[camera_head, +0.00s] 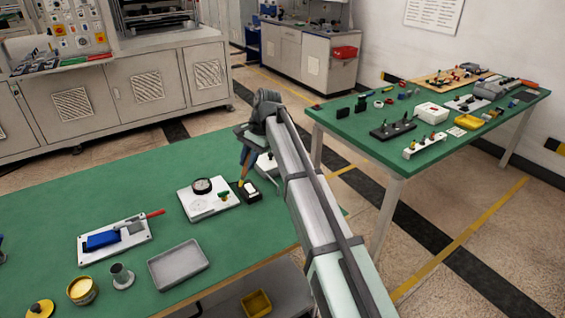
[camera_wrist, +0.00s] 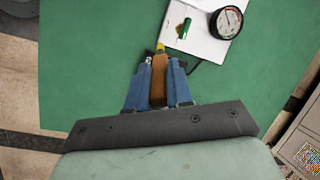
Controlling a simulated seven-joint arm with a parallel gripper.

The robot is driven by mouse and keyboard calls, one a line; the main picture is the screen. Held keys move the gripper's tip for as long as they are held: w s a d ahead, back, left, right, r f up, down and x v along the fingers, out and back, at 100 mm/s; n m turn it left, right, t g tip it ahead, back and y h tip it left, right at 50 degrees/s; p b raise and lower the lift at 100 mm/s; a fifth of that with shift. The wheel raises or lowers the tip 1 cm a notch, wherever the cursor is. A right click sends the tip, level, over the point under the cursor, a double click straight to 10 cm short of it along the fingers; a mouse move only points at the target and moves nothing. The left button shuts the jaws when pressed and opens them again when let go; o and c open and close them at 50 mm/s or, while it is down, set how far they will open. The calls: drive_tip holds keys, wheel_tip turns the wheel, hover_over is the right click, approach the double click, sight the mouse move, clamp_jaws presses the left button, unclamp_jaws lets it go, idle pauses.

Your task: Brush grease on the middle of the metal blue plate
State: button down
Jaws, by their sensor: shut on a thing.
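The blue metal plate (camera_head: 102,240) lies on a white base board (camera_head: 135,246) at the left of the near green table, in the head view. An open round tin of yellowish paste (camera_head: 82,290), which looks like grease, stands in front of it. My gripper (camera_head: 246,158) is far to the right of the plate, over the right part of the table. In the wrist view its blue fingers are shut on a brown-handled tool (camera_wrist: 158,84), apparently a brush. A yellow part shows beyond the fingertips; its bristles cannot be made out. The plate and tin are outside the wrist view.
A grey tray (camera_head: 180,266), a grey metal cup (camera_head: 121,275) and a yellow-based knob (camera_head: 40,309) stand near the front. Table space behind the plate is clear.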

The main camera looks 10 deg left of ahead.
drive_tip(key=s+a+r+n, duration=0.1)
drive_tip(key=s+a+r, duration=0.2)
drive_tip(key=s+a, duration=1.3)
drive_tip(key=s+a+r+n, duration=0.25)
drive_tip(key=s+a, duration=0.95)
drive_tip(key=a, duration=0.7)
drive_tip(key=shift+m+g+h, duration=0.3)
drive_tip(key=shift+m+g, duration=0.1)
drive_tip(key=shift+m, duration=0.05)
drive_tip(key=shift+a+f, duration=0.2)
drive_tip(key=shift+f, duration=1.85)
